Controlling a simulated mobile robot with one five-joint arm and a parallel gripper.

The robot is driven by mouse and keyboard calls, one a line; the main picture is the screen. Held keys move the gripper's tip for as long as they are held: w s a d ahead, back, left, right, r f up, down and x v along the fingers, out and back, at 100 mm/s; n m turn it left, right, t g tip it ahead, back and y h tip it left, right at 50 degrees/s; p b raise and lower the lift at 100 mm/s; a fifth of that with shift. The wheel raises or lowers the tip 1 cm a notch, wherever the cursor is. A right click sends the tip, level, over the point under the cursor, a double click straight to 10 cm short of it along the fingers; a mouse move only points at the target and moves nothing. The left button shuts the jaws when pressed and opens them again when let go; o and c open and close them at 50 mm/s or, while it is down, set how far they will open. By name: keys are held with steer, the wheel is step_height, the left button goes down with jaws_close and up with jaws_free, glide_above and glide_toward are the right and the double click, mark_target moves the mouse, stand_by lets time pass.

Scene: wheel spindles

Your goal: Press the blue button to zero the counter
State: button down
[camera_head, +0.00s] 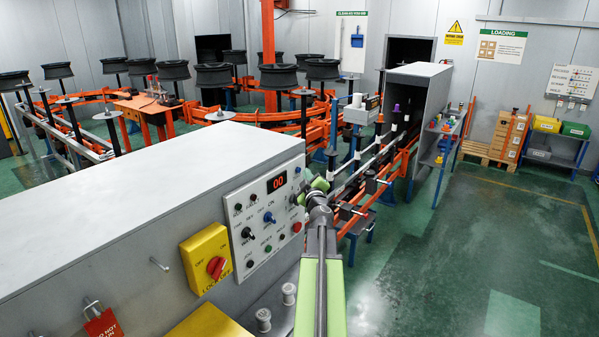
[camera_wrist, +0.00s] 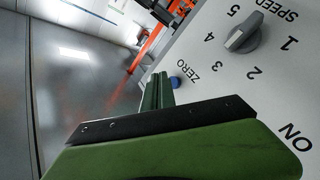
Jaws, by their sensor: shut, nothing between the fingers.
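The blue button (camera_wrist: 178,82) shows in the wrist view on the white control panel (camera_wrist: 213,88), beside the word ZERO. My gripper (camera_wrist: 160,78) is shut and empty, its green fingertips just left of the button in that view. Whether they touch it I cannot tell. In the head view my gripper (camera_head: 318,187) is at the right edge of the panel (camera_head: 262,245). The red counter display (camera_head: 277,182) reads 00.
A grey speed knob (camera_wrist: 243,32) stands out from the panel near the button. Several other knobs and buttons are on the panel. A yellow lock-off box (camera_head: 206,257) is to its left. An orange-railed conveyor (camera_head: 400,165) lies behind my gripper. Open green floor (camera_head: 440,270) is at right.

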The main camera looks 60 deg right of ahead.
steer(key=s, duration=0.5)
stand_by(0.3)
stand_by(0.7)
